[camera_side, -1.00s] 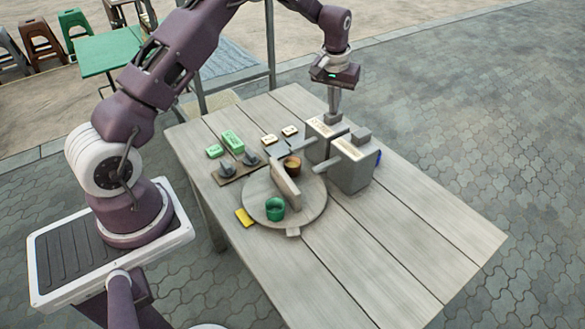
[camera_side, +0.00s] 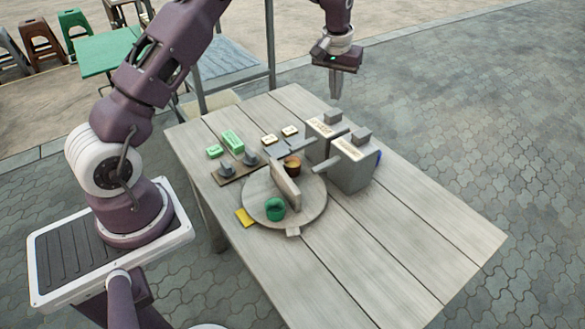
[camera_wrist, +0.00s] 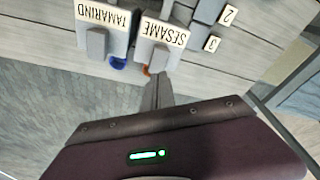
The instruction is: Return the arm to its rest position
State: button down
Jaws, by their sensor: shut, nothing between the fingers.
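My gripper (camera_side: 335,98) is shut and empty, raised in the air above the far edge of the wooden table. In the wrist view, its closed fingers (camera_wrist: 161,78) point toward the boxes below. It is apart from the two grey boxes. The sesame box (camera_side: 318,148) stands at the back and the tamarind box (camera_side: 354,178) in front of it, each with a grey block on top. In the wrist view, the labels of the tamarind box (camera_wrist: 103,18) and the sesame box (camera_wrist: 162,32) read upside down.
On the table (camera_side: 400,245), a round board (camera_side: 262,190) carries an upright grey slab (camera_side: 285,186), a green cup (camera_side: 275,208) and a brown bowl (camera_side: 292,164). Green blocks (camera_side: 232,140), numbered tiles (camera_side: 290,131) and a yellow piece (camera_side: 244,218) lie around. The table's right front is clear.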

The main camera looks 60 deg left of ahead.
jog(key=shift+r, duration=1.2)
jog(key=shift+r, duration=0.1)
jog(key=s+d+r+m+t, duration=0.1)
jog(key=s+d+r, duration=0.3)
jog(key=s+r, duration=0.35)
jog(key=s+d+r+m+t, duration=0.1)
jog(key=s+d+r, duration=0.3)
jog(key=s+r, duration=0.3)
jog(key=s+d+m, duration=0.2)
jog(key=s+d, duration=0.1)
jog(key=s, duration=0.9)
jog(key=s+d+f+m+t+h, duration=0.1)
jog(key=s+d, duration=0.3)
jog(key=s, duration=0.8)
jog(key=shift+s+m+t, duration=0.25)
jog(key=shift+m+t, duration=0.05)
jog(key=shift+m, duration=0.2)
